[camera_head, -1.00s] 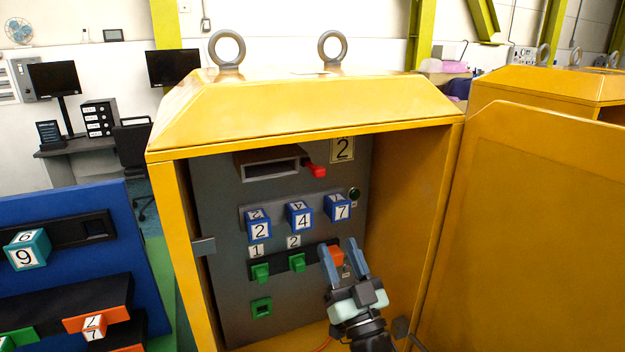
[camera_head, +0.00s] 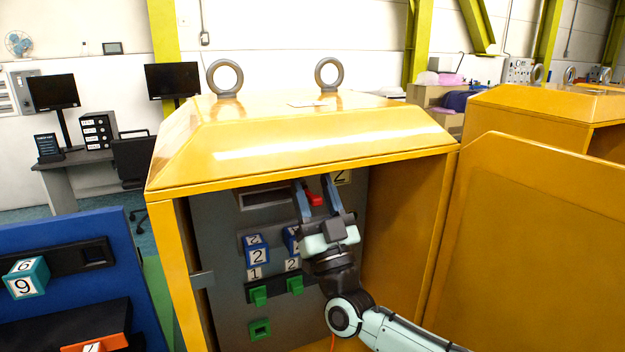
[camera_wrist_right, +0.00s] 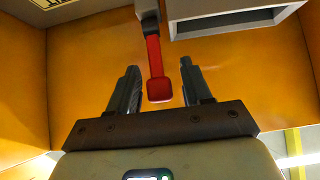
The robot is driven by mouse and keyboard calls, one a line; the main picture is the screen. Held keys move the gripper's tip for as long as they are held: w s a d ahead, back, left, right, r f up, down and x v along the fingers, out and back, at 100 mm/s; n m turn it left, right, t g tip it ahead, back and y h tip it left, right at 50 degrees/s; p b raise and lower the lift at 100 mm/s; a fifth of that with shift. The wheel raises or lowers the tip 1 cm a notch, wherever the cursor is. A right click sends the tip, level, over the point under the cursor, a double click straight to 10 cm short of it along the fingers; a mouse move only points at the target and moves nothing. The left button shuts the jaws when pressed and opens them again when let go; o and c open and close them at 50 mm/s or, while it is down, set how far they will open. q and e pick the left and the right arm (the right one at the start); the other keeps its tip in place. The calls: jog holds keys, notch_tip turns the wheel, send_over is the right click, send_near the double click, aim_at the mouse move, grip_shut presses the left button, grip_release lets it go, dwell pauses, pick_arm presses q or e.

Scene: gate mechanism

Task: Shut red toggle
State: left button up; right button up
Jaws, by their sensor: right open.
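The red toggle (camera_head: 314,199) is a short red lever on the grey panel (camera_head: 222,268) inside the yellow cabinet, right of a recessed slot. In the right wrist view the red toggle (camera_wrist_right: 156,75) hangs from a dark pivot, its block-shaped end in the gap between the fingers. My right gripper (camera_head: 314,182) is open, with one finger on each side of the toggle. The fingers (camera_wrist_right: 158,88) appear apart from it in the wrist view. The gripper hides part of the number cubes and the label 2. My left gripper is not in view.
The yellow cabinet (camera_head: 300,155) encloses the panel, with its roof edge just above my right gripper. Blue number cubes (camera_head: 256,250) and green switches (camera_head: 258,296) sit lower on the panel. The open yellow door (camera_head: 540,240) stands at the right.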

jog(key=shift+w+a+r, duration=0.1)
jog(key=shift+w+r, duration=0.15)
jog(key=shift+w, duration=0.05)
grip_shut()
